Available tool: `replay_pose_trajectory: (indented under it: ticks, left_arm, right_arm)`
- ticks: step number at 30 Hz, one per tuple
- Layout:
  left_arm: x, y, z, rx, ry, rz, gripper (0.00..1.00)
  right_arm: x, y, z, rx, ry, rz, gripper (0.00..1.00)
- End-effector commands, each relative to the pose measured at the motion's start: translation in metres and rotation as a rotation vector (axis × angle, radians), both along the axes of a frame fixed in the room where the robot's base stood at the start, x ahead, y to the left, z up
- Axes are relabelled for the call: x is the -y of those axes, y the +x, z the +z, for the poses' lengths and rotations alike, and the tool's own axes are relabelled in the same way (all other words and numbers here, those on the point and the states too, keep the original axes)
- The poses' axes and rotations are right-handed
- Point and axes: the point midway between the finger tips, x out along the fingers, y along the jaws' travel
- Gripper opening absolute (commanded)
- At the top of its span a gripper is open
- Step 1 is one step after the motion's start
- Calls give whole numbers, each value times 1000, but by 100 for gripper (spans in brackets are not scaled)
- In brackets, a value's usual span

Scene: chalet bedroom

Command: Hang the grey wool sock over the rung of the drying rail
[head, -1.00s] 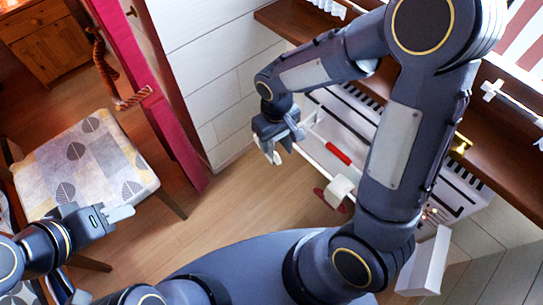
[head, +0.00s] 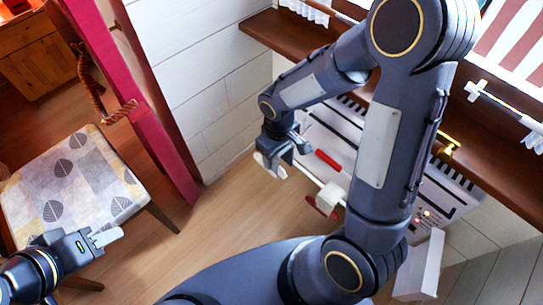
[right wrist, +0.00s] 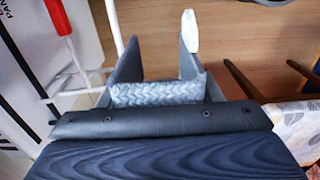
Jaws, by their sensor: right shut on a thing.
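The grey wool sock (right wrist: 160,91), a pale grey knitted piece, lies across between the finger roots of my right gripper (right wrist: 158,42) in the right wrist view. That gripper holds the sock; one fingertip carries a white piece. In the head view my right gripper (head: 272,163) hangs just left of the radiator's front, and the sock is hard to make out there. The drying rail (head: 313,178), thin white bars with a red section (head: 328,160), is right of it, partly behind my arm. My left gripper (head: 107,237) is near the chair; its jaw gap does not show.
A white slatted radiator (head: 345,125) stands under a brown wooden sill (head: 490,165). A chair with a leaf-patterned seat (head: 70,190) is at the left, beside a magenta curtain (head: 135,100). Bare wooden floor (head: 210,225) lies between chair and radiator.

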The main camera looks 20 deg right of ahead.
Motion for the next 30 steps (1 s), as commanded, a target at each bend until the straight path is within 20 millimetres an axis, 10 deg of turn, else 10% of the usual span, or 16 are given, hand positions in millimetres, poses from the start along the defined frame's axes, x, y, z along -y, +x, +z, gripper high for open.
replay_pose_trajectory:
  ticks: [30]
  left_arm:
    - [0, 0, -15, 0, 0, 0, 36]
  right_arm:
    - [60, 24, -31, -1, 0, 0, 35]
